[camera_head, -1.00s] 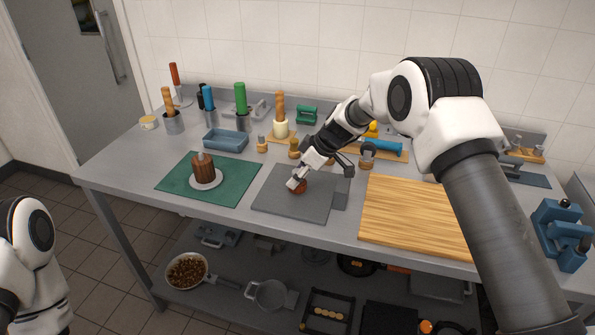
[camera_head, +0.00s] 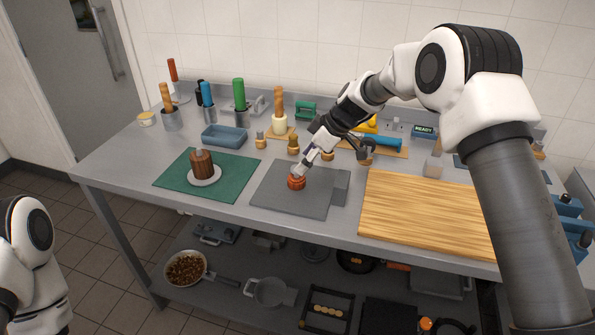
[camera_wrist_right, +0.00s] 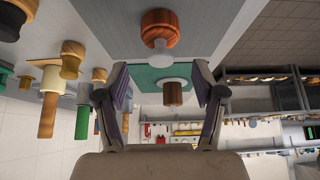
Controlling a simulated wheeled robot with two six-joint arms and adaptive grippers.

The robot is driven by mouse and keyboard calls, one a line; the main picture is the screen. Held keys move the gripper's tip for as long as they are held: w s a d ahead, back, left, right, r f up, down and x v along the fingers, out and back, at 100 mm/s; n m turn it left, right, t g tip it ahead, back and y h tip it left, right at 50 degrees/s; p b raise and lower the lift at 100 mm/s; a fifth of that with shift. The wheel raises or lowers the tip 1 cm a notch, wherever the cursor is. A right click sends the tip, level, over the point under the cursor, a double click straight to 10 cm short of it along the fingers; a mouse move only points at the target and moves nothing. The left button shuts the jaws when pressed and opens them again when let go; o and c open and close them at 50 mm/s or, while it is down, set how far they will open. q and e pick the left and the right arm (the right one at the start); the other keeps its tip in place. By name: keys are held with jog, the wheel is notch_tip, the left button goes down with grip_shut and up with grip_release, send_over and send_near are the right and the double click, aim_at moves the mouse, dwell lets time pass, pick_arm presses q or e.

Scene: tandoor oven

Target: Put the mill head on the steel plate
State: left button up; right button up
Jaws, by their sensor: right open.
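The mill head (camera_head: 297,183), a reddish-brown wooden knob, stands on the dark grey steel plate (camera_head: 275,200) in the middle of the table. In the right wrist view the mill head (camera_wrist_right: 160,22) is at the top, with a pale metal knob facing my gripper. My right gripper (camera_head: 304,164) is just above and behind it; in the wrist view its fingers (camera_wrist_right: 161,82) are spread, with the head beyond their tips. The wooden mill body (camera_head: 203,165) stands upright on a white saucer (camera_head: 206,181). My left gripper is out of view; only part of that arm shows.
The saucer stands on a green mat (camera_head: 238,178) left of the plate. Wooden-handled tools, a blue tray (camera_head: 224,136) and small knobs stand behind.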

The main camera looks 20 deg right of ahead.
jog(key=v, duration=0.7)
jog(key=shift+b, duration=0.35)
